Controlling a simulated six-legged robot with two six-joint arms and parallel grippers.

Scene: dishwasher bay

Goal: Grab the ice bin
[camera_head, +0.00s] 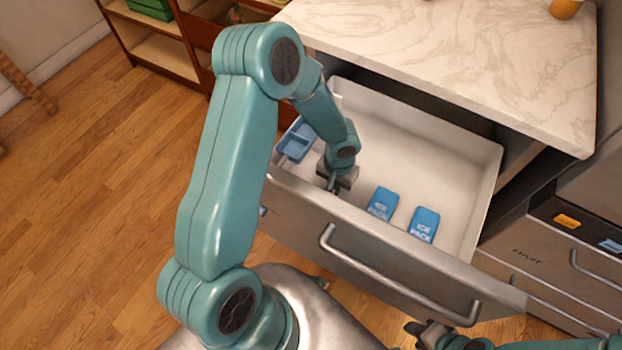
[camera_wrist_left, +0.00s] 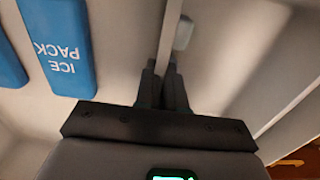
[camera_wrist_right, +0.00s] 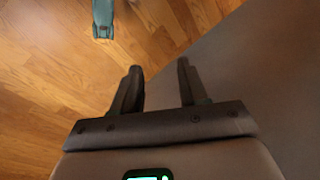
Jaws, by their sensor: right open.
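No separate object that I can clearly identify as an ice bin shows. A white-lined drawer (camera_head: 399,274) is pulled open, and a blue tray-like thing (camera_head: 296,141) sits at its left end, partly behind my arm. My left gripper (camera_head: 333,186) reaches down inside the drawer near the front wall, left of two blue ice packs (camera_head: 382,203) (camera_head: 424,224).
A marble counter (camera_head: 450,45) overhangs the back of the drawer. A closed drawer with a handle (camera_head: 535,262) stands at the right. A wooden shelf (camera_head: 160,45) is at the back left. The wood floor (camera_head: 90,200) on the left is clear.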

